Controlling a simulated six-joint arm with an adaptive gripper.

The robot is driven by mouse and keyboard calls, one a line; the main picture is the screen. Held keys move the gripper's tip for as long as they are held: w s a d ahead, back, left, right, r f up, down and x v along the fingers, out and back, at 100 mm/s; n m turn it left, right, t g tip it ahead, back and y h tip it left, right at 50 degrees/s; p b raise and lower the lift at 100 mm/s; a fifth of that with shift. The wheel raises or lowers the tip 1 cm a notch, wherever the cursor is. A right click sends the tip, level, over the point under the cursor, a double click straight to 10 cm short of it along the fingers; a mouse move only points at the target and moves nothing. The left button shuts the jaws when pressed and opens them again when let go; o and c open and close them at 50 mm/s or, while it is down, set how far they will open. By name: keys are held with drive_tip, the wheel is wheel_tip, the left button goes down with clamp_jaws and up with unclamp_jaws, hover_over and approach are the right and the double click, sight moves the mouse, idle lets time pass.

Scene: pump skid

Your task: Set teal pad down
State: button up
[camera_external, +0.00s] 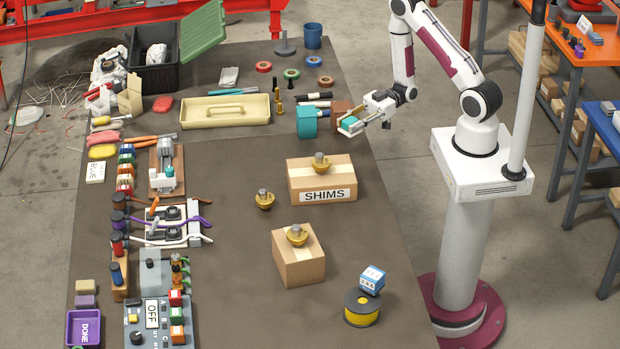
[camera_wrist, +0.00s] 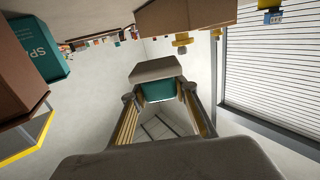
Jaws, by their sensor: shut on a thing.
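The teal pad (camera_external: 349,122) is small and shows at the tip of my gripper (camera_external: 352,125), at the right side of the dark table towards the back. My gripper is shut on it. In the wrist view the teal pad (camera_wrist: 159,90) sits between the two fingers (camera_wrist: 160,97), partly hidden by a pale grey block-like part in front of it. In the external view I cannot tell whether the pad is clear of the table.
A teal box (camera_external: 306,122) and a brown box (camera_external: 341,108) stand close beside the gripper. The SHIMS carton (camera_external: 321,181) with a brass knob-like part stands nearer the front.

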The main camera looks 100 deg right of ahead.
drive_tip(key=shift+f, duration=2.6)
drive_tip(key=shift+f, duration=0.2)
drive_tip(key=shift+f, duration=1.7)
drive_tip(key=shift+f, duration=0.15)
drive_tip(key=o, duration=1.1)
drive_tip(key=shift+s+d, duration=0.1)
